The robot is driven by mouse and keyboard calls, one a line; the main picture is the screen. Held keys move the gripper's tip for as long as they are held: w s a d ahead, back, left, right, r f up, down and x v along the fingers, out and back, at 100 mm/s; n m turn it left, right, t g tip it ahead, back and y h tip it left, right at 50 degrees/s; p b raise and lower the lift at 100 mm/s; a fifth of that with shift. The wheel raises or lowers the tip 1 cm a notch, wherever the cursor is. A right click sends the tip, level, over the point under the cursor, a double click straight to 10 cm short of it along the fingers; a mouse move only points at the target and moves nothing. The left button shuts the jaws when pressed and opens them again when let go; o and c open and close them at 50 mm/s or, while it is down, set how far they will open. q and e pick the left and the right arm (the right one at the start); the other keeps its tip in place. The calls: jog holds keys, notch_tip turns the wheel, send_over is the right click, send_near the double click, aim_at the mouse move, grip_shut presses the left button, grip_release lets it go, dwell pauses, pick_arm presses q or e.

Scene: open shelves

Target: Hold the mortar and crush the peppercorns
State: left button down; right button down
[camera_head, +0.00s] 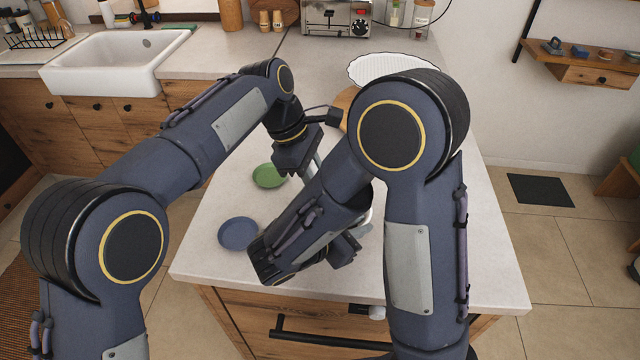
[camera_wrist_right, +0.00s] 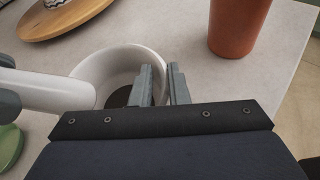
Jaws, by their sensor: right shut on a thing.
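The white mortar (camera_wrist_right: 88,68) stands on the counter in the right wrist view, with dark contents (camera_wrist_right: 119,97) at its bottom; single peppercorns cannot be made out. My right gripper (camera_wrist_right: 160,84) is shut on the mortar's wall, one finger inside the rim and one outside. The white pestle (camera_wrist_right: 45,90) comes in tilted from the left, its thick end at the mortar's near left rim. Whether it touches is unclear. My left gripper (camera_head: 303,162) is shut on the pestle. In the head view my right arm hides most of the mortar and the right fingertips.
A green plate (camera_head: 269,176) and a blue plate (camera_head: 238,233) lie on the counter left of the grippers. A terracotta cup (camera_wrist_right: 238,25) stands close right of the mortar. A round wooden board (camera_wrist_right: 60,20) and a white ribbed dish (camera_head: 385,66) are behind.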

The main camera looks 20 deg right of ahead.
pick_arm(q)
jog(key=shift+r, duration=2.7)
pick_arm(e)
jog(key=shift+s+f, duration=0.1)
jog(key=shift+f, duration=0.1)
pick_arm(q)
jog(key=shift+w+f, duration=0.1)
jog(key=shift+w, duration=0.05)
pick_arm(e)
jog(key=c, duration=1.4)
grip_release()
jog(key=shift+o, duration=0.4)
jog(key=shift+r, duration=0.1)
jog(key=shift+a, duration=0.1)
jog(key=shift+a+r, duration=0.15)
jog(key=shift+a, duration=0.15)
jog(key=v, duration=1.1)
